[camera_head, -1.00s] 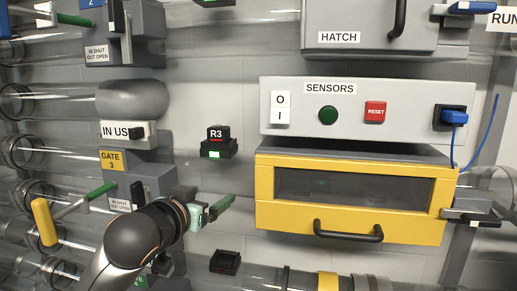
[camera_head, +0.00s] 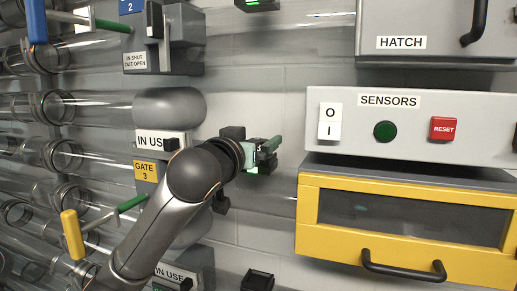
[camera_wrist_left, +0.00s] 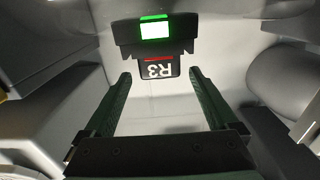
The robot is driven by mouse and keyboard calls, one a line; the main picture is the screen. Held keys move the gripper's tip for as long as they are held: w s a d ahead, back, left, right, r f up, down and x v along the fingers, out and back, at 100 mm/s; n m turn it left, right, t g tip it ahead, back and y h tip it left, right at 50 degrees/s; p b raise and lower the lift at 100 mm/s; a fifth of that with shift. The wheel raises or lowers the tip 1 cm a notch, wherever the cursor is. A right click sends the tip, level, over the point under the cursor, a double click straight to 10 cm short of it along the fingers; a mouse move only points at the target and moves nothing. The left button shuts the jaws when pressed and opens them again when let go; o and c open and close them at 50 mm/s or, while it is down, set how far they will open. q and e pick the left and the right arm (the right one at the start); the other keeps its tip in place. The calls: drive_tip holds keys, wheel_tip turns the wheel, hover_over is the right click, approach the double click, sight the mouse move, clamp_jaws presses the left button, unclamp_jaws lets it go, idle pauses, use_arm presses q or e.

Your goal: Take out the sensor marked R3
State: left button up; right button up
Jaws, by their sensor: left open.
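The sensor marked R3 (camera_wrist_left: 157,70) shows upside down in the left wrist view. It is a small black block with a red stripe, seated in a dark holder (camera_wrist_left: 128,38) with a lit green window. My left gripper (camera_wrist_left: 160,84) is open, its green fingers to either side of the label's lower end, with a gap on each side. In the head view my left gripper (camera_head: 268,150) covers most of the sensor, and only a green glow shows beneath it. I cannot tell the remaining depth between the fingertips and the sensor. My right gripper is not in view.
Right of the gripper are the grey SENSORS panel (camera_head: 350,150) and a yellow-framed drawer (camera_head: 310,225). Clear tubes (camera_head: 95,107) and the GATE 3 unit (camera_head: 145,172) lie left. An empty-looking black holder (camera_head: 258,281) sits below. Bare wall lies between.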

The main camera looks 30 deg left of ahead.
use_arm(q)
drive_tip(key=x, duration=0.3)
drive_tip(key=p+x, duration=0.1)
drive_tip(key=x, duration=0.1)
drive_tip(key=shift+w+a+f, duration=0.1)
drive_tip(key=shift+w+f, duration=0.2)
drive_tip(key=shift+f, duration=0.05)
drive_tip(key=shift+c, duration=0.2)
drive_tip(key=c, duration=1.4)
